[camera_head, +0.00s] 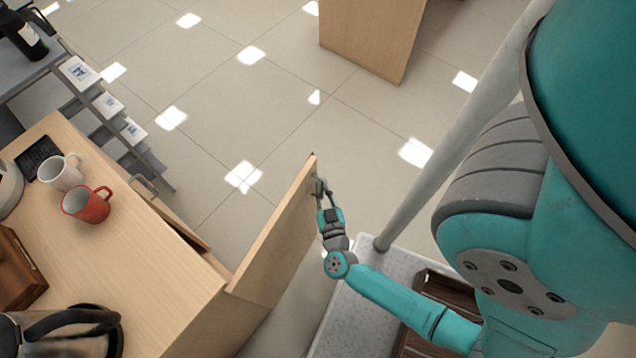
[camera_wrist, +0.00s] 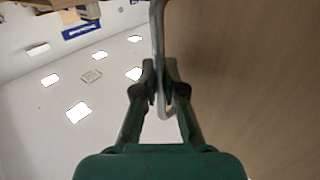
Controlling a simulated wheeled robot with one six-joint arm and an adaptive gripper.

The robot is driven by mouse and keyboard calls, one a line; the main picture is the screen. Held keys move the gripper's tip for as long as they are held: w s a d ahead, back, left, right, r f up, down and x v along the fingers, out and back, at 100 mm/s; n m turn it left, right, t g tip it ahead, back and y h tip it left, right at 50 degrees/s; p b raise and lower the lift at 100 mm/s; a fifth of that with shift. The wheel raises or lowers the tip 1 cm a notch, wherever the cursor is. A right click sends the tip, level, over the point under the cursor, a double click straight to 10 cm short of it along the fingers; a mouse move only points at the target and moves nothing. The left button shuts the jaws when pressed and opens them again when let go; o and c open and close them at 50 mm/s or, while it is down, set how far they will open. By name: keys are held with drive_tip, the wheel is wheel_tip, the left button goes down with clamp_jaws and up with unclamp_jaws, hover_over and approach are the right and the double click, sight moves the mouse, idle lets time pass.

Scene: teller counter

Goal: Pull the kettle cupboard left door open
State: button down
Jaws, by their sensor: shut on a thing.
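The kettle cupboard's left door (camera_head: 275,238) is a pale wood panel. It stands swung well out from the cupboard, at a wide angle to the front. My gripper (camera_head: 320,187) is at the door's outer end, on its right side in the head view. In the wrist view, my gripper (camera_wrist: 160,75) is shut on the metal bar handle (camera_wrist: 158,35), with a finger on each side of it. The door's wood face (camera_wrist: 245,80) fills the right of that view. The cupboard's inside is hidden in both views.
The wooden counter top (camera_head: 125,255) carries a white mug (camera_head: 62,172), a red mug (camera_head: 87,205) and a dark kettle (camera_head: 65,335). Another metal handle (camera_head: 145,183) shows at the cupboard's far front. Tiled floor (camera_head: 230,125) beyond the door is clear up to a wooden block (camera_head: 370,35).

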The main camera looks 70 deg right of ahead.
drive_tip(key=c, duration=1.5)
unclamp_jaws()
drive_tip(key=shift+c, duration=0.2)
drive_tip(key=shift+a, duration=0.15)
drive_tip(key=v, duration=0.7)
drive_tip(key=shift+s, duration=0.1)
